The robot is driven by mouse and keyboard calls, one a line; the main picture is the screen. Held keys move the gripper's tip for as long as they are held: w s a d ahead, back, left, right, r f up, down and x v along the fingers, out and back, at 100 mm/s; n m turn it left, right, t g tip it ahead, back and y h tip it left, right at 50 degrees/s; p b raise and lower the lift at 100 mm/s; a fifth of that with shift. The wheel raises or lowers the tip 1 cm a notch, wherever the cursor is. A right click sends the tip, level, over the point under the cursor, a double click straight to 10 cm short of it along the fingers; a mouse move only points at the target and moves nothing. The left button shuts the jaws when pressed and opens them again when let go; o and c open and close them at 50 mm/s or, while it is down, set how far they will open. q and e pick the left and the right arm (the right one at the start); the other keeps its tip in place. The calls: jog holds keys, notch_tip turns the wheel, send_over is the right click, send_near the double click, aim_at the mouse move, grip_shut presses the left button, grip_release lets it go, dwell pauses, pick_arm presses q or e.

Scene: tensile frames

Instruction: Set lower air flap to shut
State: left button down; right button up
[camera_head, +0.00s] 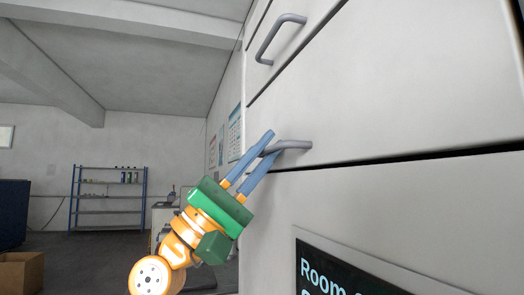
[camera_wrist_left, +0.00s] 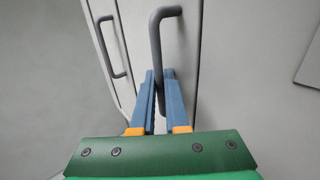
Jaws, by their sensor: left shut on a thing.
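The lower air flap (camera_head: 390,90) is a pale panel that fills much of the head view. A dark gap runs along its lower edge; I cannot tell how far it stands open. Its grey bar handle (camera_head: 295,145) sits near its lower left edge. My left gripper (camera_head: 268,146), with blue fingers and a green body, is shut on this handle. My right gripper is not in view.
Another grey handle (camera_head: 280,38) is on the panel above; it also shows in the left wrist view (camera_wrist_left: 108,45). A dark screen (camera_head: 335,275) with the word "Room" is below the flap. A blue shelf (camera_head: 108,197) and a cardboard box (camera_head: 20,272) stand far off left.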

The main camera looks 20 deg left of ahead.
pick_arm(q)
jog(key=c, duration=1.2)
grip_release()
jog(key=b+v, duration=0.4)
jog(key=v, duration=0.3)
jog(key=shift+s, duration=0.1)
jog(key=shift+f, duration=0.1)
